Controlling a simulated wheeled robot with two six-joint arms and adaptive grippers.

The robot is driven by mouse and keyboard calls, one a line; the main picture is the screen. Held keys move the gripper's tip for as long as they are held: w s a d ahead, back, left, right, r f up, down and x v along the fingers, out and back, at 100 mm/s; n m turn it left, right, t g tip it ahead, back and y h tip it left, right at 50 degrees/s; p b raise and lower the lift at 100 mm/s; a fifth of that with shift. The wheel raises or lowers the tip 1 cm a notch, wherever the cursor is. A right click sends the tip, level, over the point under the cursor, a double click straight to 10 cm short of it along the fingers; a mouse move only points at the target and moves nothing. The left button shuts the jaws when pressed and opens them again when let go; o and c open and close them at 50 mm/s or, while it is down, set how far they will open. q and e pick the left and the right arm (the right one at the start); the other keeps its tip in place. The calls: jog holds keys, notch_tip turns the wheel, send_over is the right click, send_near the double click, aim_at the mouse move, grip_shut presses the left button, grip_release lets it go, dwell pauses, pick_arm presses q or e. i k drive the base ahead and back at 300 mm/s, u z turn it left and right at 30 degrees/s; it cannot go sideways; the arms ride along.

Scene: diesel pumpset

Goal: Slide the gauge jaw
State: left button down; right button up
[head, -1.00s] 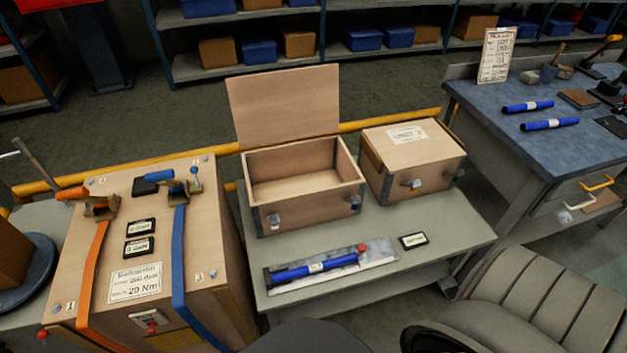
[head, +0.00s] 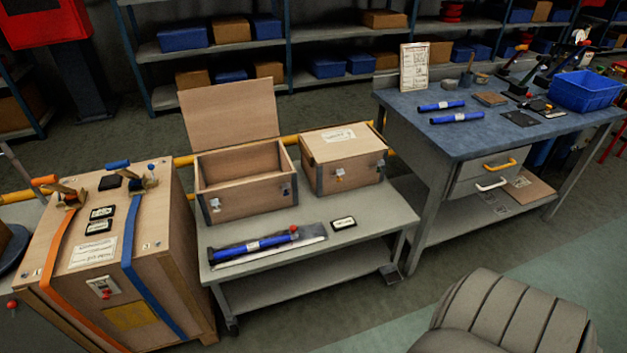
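A blue gauge-like bar with a white label and a red knob (head: 252,244) lies on a flat metal plate (head: 312,232) on the low grey bench. It may be the gauge; I cannot make out a separate jaw at this size. A small labelled tag (head: 343,223) lies right of it. Two similar blue bars, one farther back (head: 441,106) and one nearer (head: 456,118), lie on the blue-topped workbench. Neither of my grippers is in view.
On the low bench (head: 375,230) stand an open wooden box (head: 245,195) and a closed one (head: 342,170). A strapped wooden crate (head: 175,280) stands left. The workbench (head: 400,98) at right carries a blue bin (head: 585,92) and tools. Grey floor shows between them.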

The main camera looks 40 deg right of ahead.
aim_at(293, 231)
jog(key=z, duration=1.4)
jog(key=i, duration=0.1)
jog(key=u, duration=0.5)
